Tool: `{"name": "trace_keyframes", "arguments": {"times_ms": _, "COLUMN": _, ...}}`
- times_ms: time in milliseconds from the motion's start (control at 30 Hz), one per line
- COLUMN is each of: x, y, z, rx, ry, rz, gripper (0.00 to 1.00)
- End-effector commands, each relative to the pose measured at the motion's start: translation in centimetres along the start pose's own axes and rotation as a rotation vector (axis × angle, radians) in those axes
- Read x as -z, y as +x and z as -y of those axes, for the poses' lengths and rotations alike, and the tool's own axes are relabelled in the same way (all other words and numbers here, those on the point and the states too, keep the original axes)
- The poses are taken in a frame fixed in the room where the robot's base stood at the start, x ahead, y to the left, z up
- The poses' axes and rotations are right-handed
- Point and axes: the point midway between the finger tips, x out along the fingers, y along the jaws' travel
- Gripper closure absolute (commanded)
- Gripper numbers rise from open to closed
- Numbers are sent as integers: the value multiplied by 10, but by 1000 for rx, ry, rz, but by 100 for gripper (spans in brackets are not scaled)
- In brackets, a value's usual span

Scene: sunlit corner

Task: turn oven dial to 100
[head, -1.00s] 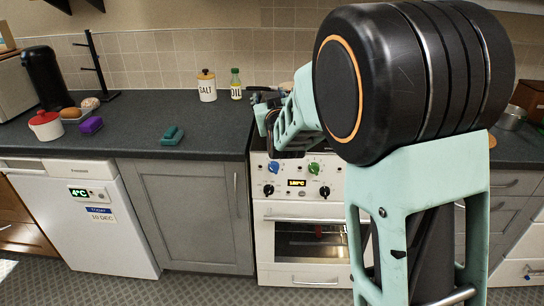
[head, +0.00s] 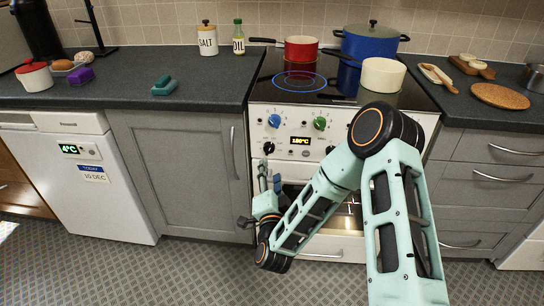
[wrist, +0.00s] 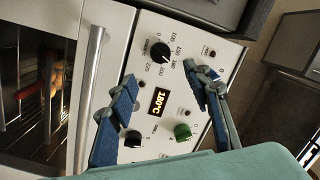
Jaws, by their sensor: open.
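The oven dial (wrist: 159,52) is black, ringed by printed numbers, on the white oven's control panel. It is the left black knob (head: 268,147) in the head view. The lit display (wrist: 157,101) reads 180°C; it also shows in the head view (head: 300,140). My gripper (wrist: 163,78) is open, its blue-padded fingers either side of the dial and display area in the wrist view, holding nothing. In the head view my gripper (head: 269,174) is low in front of the panel's left side, just below the dial. Whether a finger touches the panel I cannot tell.
A green knob (wrist: 182,131) and another black knob (wrist: 132,138) are near the fingers. A blue knob (head: 274,120) sits above the dial. The oven door handle (wrist: 90,85) runs beside the panel. Pots, including a red one (head: 301,49), stand on the hob.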

Motion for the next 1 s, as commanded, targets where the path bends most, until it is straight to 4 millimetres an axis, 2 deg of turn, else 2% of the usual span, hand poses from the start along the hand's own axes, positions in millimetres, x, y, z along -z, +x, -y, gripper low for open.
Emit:
{"name": "trace_keyframes", "arguments": {"times_ms": 300, "x": 1, "y": 57, "z": 0, "rx": 2, "ry": -3, "rz": -3, "gripper": 55}}
{"name": "trace_keyframes", "arguments": {"times_ms": 500, "x": 0, "y": 88, "z": 0, "rx": 1, "ry": -5, "rz": -2, "gripper": 55}}
{"name": "trace_keyframes", "arguments": {"times_ms": 700, "x": 0, "y": 101, "z": 0, "rx": 0, "ry": -5, "rz": 1, "gripper": 55}}
{"name": "trace_keyframes", "arguments": {"times_ms": 1000, "x": 0, "y": 102, "z": 1, "rx": 1, "ry": -6, "rz": 1, "gripper": 57}}
